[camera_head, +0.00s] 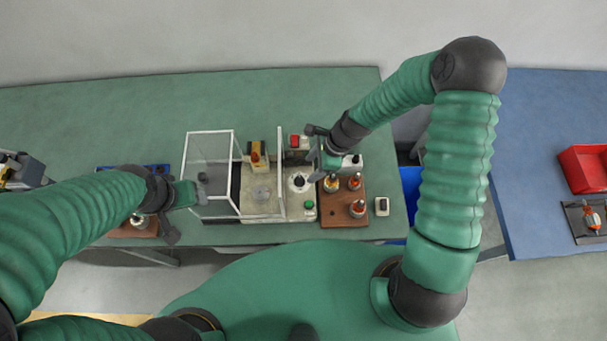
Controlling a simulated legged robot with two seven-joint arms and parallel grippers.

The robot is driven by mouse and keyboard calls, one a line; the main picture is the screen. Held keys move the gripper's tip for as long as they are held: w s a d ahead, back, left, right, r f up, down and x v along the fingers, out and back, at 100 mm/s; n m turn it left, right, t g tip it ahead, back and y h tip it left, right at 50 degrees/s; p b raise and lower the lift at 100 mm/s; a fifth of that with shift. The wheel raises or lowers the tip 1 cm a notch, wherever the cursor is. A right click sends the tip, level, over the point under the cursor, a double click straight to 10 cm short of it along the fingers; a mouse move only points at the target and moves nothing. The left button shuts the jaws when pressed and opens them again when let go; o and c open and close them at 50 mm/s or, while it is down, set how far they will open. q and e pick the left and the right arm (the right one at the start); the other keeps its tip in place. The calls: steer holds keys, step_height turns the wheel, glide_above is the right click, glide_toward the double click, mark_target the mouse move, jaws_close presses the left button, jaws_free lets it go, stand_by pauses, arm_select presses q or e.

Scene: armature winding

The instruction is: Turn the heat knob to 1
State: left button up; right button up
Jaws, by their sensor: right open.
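A round white dial with a dark knob (298,182), which looks like the heat knob, sits on the pale machine panel right of the clear guard. Its markings are too small to read. My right gripper (315,155) is open, just above and to the right of the dial in the picture. It appears apart from the knob, and I see nothing between its fingers. My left gripper (174,214) is left of the machine, away from the knob, and its finger opening is unclear.
A clear guard with a white frame (209,131) stands left of the panel. A red button (295,141) and a green button (309,205) flank the dial. A brown board (343,215) with several copper-wound parts lies at right. The green table's back left is clear.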

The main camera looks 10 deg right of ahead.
mark_target(301, 179)
steer(key=x, duration=0.5)
steer(key=p+x, duration=0.1)
steer(key=x, duration=0.1)
steer(key=shift+w+d+f, duration=0.1)
steer(key=shift+d+f, duration=0.15)
steer(key=shift+f, duration=0.65)
steer(key=shift+a, duration=0.25)
steer(key=shift+c, duration=0.6)
steer(key=shift+a, duration=0.15)
steer(key=c, duration=0.5)
steer(key=shift+w, duration=0.1)
jaws_close()
